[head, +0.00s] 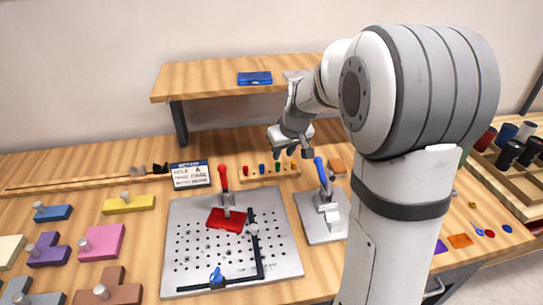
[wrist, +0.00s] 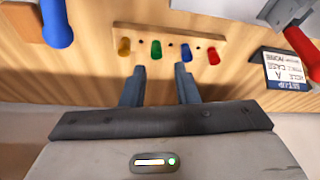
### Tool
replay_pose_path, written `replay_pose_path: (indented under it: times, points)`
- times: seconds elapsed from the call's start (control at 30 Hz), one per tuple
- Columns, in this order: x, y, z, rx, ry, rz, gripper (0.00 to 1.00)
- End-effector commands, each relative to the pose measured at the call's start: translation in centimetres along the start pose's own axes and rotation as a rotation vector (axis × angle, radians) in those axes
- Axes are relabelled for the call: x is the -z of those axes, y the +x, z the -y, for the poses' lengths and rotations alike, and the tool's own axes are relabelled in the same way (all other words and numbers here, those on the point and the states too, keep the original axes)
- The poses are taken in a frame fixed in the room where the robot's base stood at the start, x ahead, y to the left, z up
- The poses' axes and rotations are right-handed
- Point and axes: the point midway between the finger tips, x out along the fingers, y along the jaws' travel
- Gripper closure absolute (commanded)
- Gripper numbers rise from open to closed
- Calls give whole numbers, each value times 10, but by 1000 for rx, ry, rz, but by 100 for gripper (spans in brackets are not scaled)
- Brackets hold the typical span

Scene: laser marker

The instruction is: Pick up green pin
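The green pin (wrist: 156,49) stands in a wooden pin strip (wrist: 135,31) in the wrist view, between a yellow pin (wrist: 124,46) and a blue pin (wrist: 186,52). A red pin (wrist: 213,56) is at the strip's right end. My gripper (wrist: 158,72) is open and empty, its two fingers apart. In the head view, my gripper (head: 291,150) is above the strip, close to the green pin (head: 278,167).
A blue-handled clamp (head: 325,185) stands just right of the strip. A red-handled clamp (head: 225,188) stands on the perforated plate (head: 185,240). A sign (head: 190,174) stands left of the strip. A raised wooden shelf (head: 200,78) is behind.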

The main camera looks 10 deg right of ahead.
Motion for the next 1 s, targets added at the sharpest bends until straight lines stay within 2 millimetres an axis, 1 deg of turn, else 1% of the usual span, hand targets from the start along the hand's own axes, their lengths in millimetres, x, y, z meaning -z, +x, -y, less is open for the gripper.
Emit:
replay_pose_path:
  times: [0.03, 0.1, 0.2, 0.47, 0.6, 0.7, 0.8, 1.0]
  points:
    - [5, 7, -3, 0, -4, -3, 72]
    - [10, 12, -6, 0, -11, -7, 72]
    - [12, 20, -7, 0, -14, -10, 72]
    - [10, 49, -6, 1, -13, -8, 72]
    - [7, 71, -6, 1, -12, -6, 72]
    - [8, 84, -6, 1, -13, -8, 72]
    - [8, 90, -7, 0, -14, -10, 72]
    - [8, 90, -8, -1, -12, -11, 72]
